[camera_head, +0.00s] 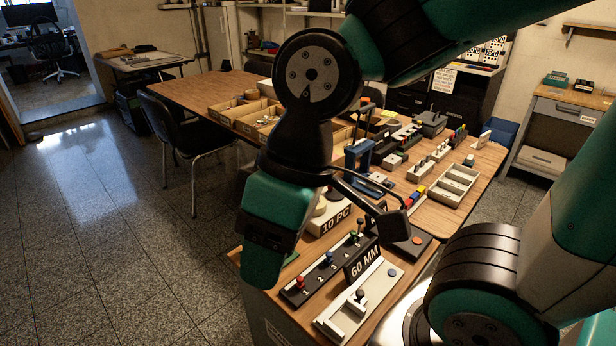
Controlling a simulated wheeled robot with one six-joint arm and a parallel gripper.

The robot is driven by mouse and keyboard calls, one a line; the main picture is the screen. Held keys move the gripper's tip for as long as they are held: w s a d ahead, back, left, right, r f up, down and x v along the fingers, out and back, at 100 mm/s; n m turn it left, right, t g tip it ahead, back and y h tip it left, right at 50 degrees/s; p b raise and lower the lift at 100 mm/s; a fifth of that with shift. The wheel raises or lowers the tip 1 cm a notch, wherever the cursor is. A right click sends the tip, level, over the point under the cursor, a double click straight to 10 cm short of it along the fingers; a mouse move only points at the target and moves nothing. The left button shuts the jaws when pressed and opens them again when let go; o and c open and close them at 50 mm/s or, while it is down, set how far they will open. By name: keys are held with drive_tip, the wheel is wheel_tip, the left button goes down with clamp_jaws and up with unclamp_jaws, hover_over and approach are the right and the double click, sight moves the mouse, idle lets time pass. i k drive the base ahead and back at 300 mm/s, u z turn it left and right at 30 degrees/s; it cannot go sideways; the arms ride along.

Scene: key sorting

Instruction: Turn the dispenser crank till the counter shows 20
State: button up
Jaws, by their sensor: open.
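The end of my arm with my gripper (262,265) hangs over the left front corner of the near table. It is open, but its fingers cannot be made out behind the teal wrist. Behind the wrist, to its right, is a cream rounded device (322,208) next to a black sign reading 10 PC (336,221). It may be the dispenser, but my wrist covers much of it. I can make out no crank and no counter digits. No contact between my gripper and the device can be seen.
A black strip with coloured knobs (322,268), a 60 MM sign (362,262) and a pale fixture (345,318) lie at the front. A blue frame (357,160), several blocks and a pale tray (456,185) stand farther back. Wooden bins (236,112) are behind my arm.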

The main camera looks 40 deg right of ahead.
sight(332, 194)
drive_tip(key=k, duration=1.1)
drive_tip(key=z, duration=0.85)
drive_tip(key=i, duration=1.2)
drive_tip(key=u, duration=0.75)
